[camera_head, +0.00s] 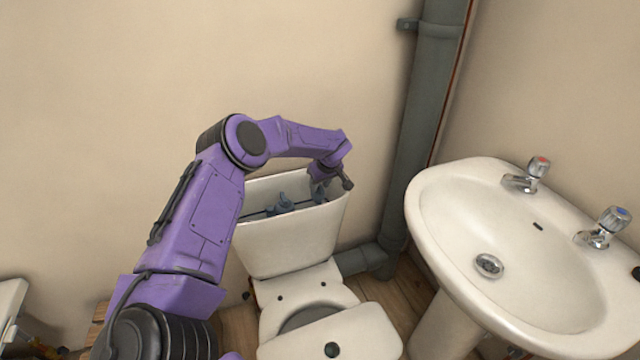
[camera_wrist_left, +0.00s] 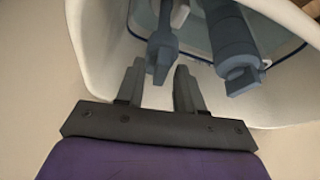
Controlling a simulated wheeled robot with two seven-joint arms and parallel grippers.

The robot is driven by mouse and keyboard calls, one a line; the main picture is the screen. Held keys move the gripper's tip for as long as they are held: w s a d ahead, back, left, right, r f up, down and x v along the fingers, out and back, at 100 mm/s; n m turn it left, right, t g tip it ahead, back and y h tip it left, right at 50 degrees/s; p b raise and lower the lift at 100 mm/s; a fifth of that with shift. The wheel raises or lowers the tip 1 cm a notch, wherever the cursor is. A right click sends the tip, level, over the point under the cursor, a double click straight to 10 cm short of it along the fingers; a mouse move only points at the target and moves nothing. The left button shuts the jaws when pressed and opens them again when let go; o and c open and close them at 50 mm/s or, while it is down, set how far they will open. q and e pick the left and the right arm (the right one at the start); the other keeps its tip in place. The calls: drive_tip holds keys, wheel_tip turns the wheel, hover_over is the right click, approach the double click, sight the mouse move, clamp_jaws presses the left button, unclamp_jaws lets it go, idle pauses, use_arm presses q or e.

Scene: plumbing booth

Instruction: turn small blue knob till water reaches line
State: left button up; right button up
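The open toilet cistern (camera_head: 290,242) holds blue-grey fittings (camera_head: 283,203). My left gripper (camera_head: 319,188) reaches into its right end from above. In the left wrist view its two fingers (camera_wrist_left: 158,82) are apart. The narrow tip of a blue-grey fitting (camera_wrist_left: 161,58) lies at the gap between the fingertips; I cannot tell whether they touch it. A thicker blue-grey cylinder (camera_wrist_left: 232,45) with a small tab at its end stands to the right. I cannot tell which part is the small knob. A dark blue line (camera_wrist_left: 202,60) runs along the inner wall. My right gripper is not in view.
A white basin (camera_head: 455,215) with two taps stands to the right. A grey pipe (camera_head: 415,130) runs up the wall behind the cistern's right side.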

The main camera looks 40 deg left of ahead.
use_arm(q)
clamp_jaws()
drive_tip(key=n+g+b, duration=0.1)
drive_tip(key=n, duration=0.1)
drive_tip(key=n+b, duration=0.1)
drive_tip(key=n, duration=0.2)
drive_tip(key=shift+w+f+g, duration=0.1)
drive_tip(key=shift+f+g, duration=0.1)
drive_tip(key=shift+g, duration=0.2)
drive_tip(key=shift+r+n+g+b, duration=0.1)
drive_tip(key=shift+n+g+b, duration=0.6)
drive_tip(key=shift+n+b, duration=0.95)
drive_tip(key=shift+n, duration=0.25)
drive_tip(key=shift+o, duration=0.9)
unclamp_jaws()
